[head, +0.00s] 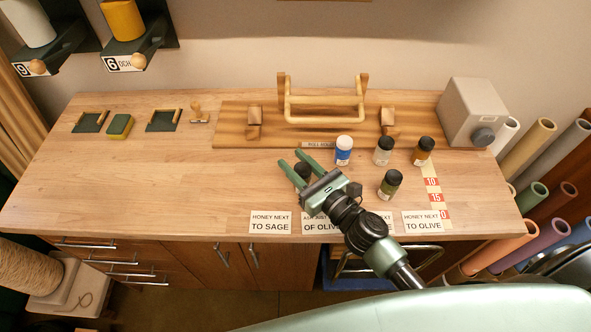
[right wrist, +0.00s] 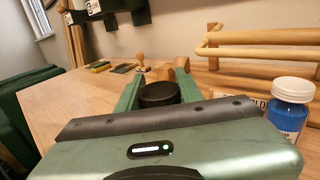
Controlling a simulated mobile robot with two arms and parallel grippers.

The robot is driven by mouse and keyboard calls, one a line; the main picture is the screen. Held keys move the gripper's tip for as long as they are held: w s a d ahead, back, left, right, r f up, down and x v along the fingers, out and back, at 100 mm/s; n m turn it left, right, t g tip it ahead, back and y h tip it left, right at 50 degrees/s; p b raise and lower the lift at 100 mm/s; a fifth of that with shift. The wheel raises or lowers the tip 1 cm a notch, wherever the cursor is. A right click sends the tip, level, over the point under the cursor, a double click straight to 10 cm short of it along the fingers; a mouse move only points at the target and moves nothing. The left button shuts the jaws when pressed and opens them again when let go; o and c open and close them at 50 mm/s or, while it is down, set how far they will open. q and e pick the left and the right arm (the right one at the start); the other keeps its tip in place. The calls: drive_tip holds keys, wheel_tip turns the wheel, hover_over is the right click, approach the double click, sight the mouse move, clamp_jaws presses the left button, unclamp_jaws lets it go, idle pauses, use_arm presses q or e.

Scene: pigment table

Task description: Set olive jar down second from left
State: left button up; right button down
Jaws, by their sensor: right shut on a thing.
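My right gripper (head: 302,170) reaches in over the table's front half, its green fingers on either side of a black-lidded jar (head: 302,170). It is shut on this jar; in the right wrist view the black lid (right wrist: 160,94) shows between the fingers. The jar's body is mostly hidden, so I cannot tell its colour or whether its base touches the table. A jar with olive-green contents (head: 389,184) stands upright to the right of the gripper. My left gripper is not in view.
Behind stand a blue jar with white cap (head: 343,151), a pale grey-green jar (head: 383,151) and an amber jar (head: 422,151). Printed cards such as the honey-sage card (head: 270,222) line the front edge; my arm partly covers some. A grey box (head: 470,112) stands back right.

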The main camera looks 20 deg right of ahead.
drive_tip(key=shift+f, duration=1.05)
drive_tip(key=shift+f, duration=0.15)
drive_tip(key=c, duration=0.9)
unclamp_jaws()
